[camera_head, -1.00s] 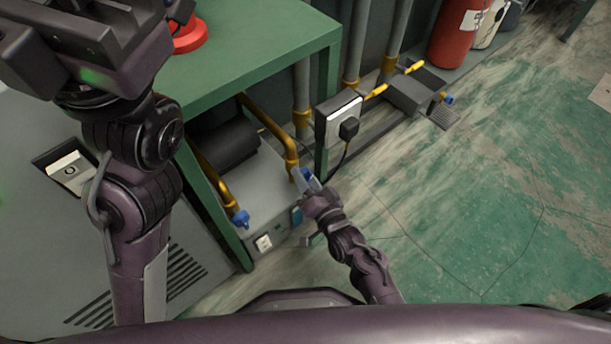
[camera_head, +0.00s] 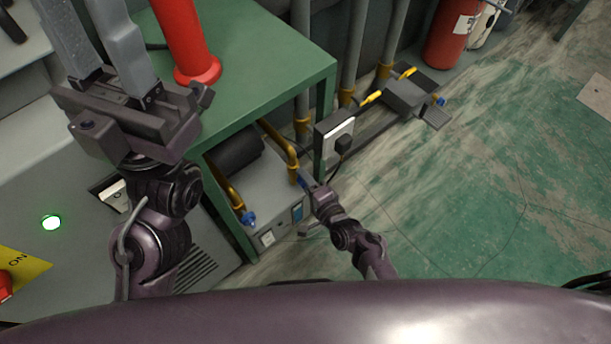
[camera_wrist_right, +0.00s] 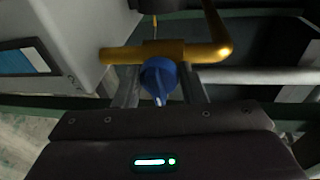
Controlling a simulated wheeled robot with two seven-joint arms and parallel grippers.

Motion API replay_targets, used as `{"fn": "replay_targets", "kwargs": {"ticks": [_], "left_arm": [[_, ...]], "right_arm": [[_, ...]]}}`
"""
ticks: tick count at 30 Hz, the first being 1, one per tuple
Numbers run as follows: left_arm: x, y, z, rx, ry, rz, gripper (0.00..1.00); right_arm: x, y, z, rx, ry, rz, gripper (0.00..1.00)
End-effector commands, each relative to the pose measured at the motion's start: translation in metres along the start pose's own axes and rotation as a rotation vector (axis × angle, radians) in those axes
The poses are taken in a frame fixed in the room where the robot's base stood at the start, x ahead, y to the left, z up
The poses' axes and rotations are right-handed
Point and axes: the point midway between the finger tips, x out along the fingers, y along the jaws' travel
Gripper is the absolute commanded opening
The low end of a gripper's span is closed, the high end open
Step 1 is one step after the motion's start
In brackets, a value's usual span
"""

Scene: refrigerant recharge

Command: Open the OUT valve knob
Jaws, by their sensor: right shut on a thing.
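A grey machine (camera_head: 262,200) with golden pipes sits low under the green table. One blue valve knob (camera_head: 249,218) is on its left pipe. The other blue valve knob (camera_head: 303,181) is on its right pipe, partly hidden by my right gripper (camera_head: 307,180). In the right wrist view this blue knob (camera_wrist_right: 158,78) sits on the golden pipe (camera_wrist_right: 170,52), between the two fingers of my right gripper (camera_wrist_right: 160,90), which is shut on it. I cannot read an OUT label. My left gripper (camera_head: 98,45) is raised at the upper left, its fingers apart and empty.
The green table (camera_head: 265,65) carries a red cylinder (camera_head: 186,40). A socket box (camera_head: 335,135) stands right of the machine. A grey device (camera_head: 405,97) with yellow fittings lies behind it.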

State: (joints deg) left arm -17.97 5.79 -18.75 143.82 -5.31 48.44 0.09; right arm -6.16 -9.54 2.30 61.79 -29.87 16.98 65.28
Motion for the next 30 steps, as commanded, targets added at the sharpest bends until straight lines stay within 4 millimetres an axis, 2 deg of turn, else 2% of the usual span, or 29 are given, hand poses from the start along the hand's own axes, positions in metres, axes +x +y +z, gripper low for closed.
{"fn": "replay_targets", "kwargs": {"ticks": [10, 25, 26, 27, 30], "left_arm": [[0.0067, -0.0006, -0.0015, -0.002, -0.009, -0.007, 0.36], [0.0036, -0.0008, 0.0000, -0.004, -0.023, -0.013, 0.36], [0.0036, -0.0008, 0.0000, -0.004, -0.023, -0.013, 0.36], [0.0036, -0.0008, 0.0001, -0.004, -0.023, -0.013, 0.36], [0.0037, -0.0008, 0.0002, -0.004, -0.024, -0.012, 0.36]], "right_arm": [[-0.0012, 0.0015, -0.0013, 0.123, -0.017, 0.024, 0.14], [-0.0015, 0.0033, -0.0014, 0.140, -0.019, 0.029, 0.14], [-0.0015, 0.0033, -0.0014, 0.140, -0.019, 0.029, 0.38], [-0.0015, 0.0033, -0.0014, 0.140, -0.020, 0.029, 0.44], [-0.0012, 0.0026, -0.0012, 0.140, -0.020, 0.027, 0.45]]}}
